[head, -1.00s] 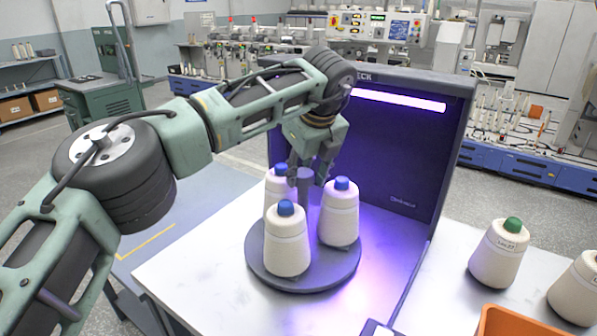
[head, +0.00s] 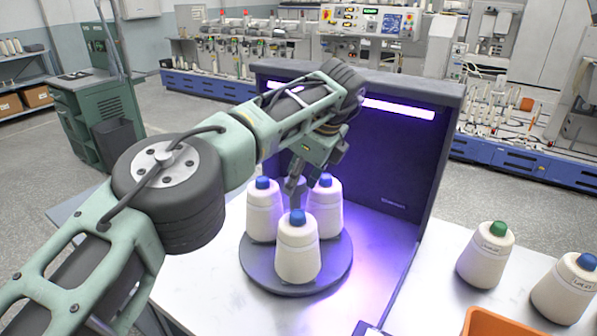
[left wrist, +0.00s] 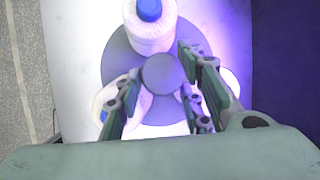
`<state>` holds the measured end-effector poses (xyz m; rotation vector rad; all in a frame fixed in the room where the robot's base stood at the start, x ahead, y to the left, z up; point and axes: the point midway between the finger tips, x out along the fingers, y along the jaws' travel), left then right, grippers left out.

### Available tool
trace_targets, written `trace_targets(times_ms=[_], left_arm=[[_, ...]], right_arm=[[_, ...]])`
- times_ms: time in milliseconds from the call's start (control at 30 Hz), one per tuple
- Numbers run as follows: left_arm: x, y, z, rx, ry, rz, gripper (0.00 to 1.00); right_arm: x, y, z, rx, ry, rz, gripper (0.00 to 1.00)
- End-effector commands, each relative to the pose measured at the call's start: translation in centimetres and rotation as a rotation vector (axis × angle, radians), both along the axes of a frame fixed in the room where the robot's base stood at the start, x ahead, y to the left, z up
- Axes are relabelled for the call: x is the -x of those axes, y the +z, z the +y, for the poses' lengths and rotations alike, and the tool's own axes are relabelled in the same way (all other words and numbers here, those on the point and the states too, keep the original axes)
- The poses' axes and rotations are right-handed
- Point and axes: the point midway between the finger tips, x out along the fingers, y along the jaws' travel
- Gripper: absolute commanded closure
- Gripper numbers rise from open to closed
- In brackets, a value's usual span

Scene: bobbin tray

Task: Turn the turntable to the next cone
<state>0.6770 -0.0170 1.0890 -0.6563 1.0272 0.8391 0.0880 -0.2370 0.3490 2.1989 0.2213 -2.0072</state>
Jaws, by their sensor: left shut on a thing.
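The dark round turntable (head: 290,287) stands on a white bench and carries three pale cones with blue tips. One cone (head: 298,255) is at the front, one at the back left (head: 263,215) and one at the back right (head: 328,212). A grey knob (left wrist: 162,75) rises at the turntable's centre; in the head view it is mostly hidden by cones and fingers. My left gripper (head: 295,184) reaches down from above and is shut on this knob, a finger on each side. In the left wrist view, two cones are partly covered by the fingers. My right gripper is not in view.
A dark inspection booth (head: 385,165) with a lit purple lamp (head: 398,108) stands close behind the turntable. To the right are a green-tipped cone (head: 485,258), a blue-tipped cone (head: 566,290) and an orange bin (head: 497,324).

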Motion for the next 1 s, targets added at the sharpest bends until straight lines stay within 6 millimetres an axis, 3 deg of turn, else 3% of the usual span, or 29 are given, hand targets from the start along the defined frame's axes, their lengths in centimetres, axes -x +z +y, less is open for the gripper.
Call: trace_targets(times_ms=[300,833,867,1000], left_arm=[[0.18,-0.25,0.13,-0.005,0.063,0.010,1.00],[0.23,-0.46,0.08,-0.004,0.072,0.012,1.00],[0.22,-0.47,0.08,-0.004,0.072,0.012,0.62],[0.21,-0.41,0.04,-0.002,0.070,0.011,0.50]], right_arm=[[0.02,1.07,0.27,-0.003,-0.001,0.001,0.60],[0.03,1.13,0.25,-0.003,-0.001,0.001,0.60],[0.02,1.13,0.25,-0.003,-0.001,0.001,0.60],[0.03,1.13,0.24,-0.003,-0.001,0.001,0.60]])
